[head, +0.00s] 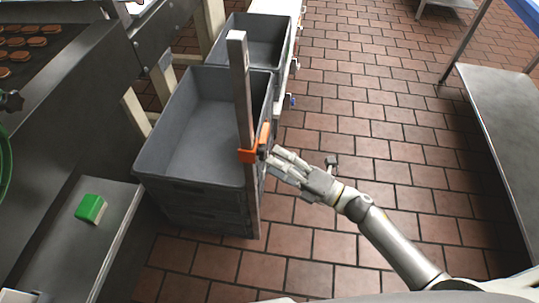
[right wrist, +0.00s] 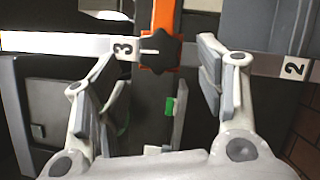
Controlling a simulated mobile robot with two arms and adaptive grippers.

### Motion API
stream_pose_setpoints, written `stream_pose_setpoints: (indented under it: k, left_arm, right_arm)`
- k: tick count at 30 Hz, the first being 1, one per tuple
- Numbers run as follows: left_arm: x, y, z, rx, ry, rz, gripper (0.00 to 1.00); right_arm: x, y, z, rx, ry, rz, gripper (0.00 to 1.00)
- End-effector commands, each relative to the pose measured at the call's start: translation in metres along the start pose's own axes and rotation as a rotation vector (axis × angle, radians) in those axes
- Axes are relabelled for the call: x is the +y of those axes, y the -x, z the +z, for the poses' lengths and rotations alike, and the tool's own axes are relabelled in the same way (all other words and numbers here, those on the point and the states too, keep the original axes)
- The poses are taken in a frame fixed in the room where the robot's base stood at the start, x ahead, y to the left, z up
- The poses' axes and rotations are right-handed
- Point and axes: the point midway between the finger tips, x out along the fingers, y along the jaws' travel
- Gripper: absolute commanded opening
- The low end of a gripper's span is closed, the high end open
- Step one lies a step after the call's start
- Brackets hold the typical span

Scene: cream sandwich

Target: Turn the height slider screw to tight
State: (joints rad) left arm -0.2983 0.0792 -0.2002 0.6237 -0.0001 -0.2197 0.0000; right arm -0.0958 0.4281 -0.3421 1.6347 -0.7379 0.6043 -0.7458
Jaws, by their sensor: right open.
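The height slider is an orange bracket (head: 247,156) around an upright grey metal post (head: 243,95) in the head view. Its screw is a dark star-shaped knob (right wrist: 160,53), seen face on in the right wrist view against the orange bracket (right wrist: 164,18). My right gripper (head: 272,159) is at the bracket's right side. In the right wrist view my right gripper (right wrist: 161,68) is open, with one finger on each side of the knob and visible gaps to both. How tight the screw is cannot be seen. My left gripper is not in view.
A grey crate (head: 165,125) stands behind the post, with another crate (head: 225,35) beyond it. A metal tray (head: 70,250) with a green block (head: 91,208) is at left. A metal table (head: 510,130) is at right. The tiled floor (head: 370,110) between is clear.

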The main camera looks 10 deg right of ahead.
Motion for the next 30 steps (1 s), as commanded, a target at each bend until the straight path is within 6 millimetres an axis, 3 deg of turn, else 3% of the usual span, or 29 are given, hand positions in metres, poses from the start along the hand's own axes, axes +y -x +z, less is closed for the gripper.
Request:
stream_pose_setpoints:
  k: [6, 17, 27, 30]
  left_arm:
    - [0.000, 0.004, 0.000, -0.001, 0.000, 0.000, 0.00]
    - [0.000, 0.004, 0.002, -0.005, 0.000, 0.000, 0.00]
    - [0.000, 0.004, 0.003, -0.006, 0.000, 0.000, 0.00]
    - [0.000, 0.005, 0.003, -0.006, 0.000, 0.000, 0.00]
  right_arm:
    - [0.000, -0.025, 0.000, -0.001, 0.000, 0.000, 0.63]
    - [-0.001, -0.028, 0.000, 0.000, 0.000, -0.001, 0.62]
    - [-0.001, -0.028, 0.000, 0.000, 0.000, -0.001, 0.18]
    - [0.000, -0.028, 0.000, 0.000, -0.001, -0.002, 0.18]
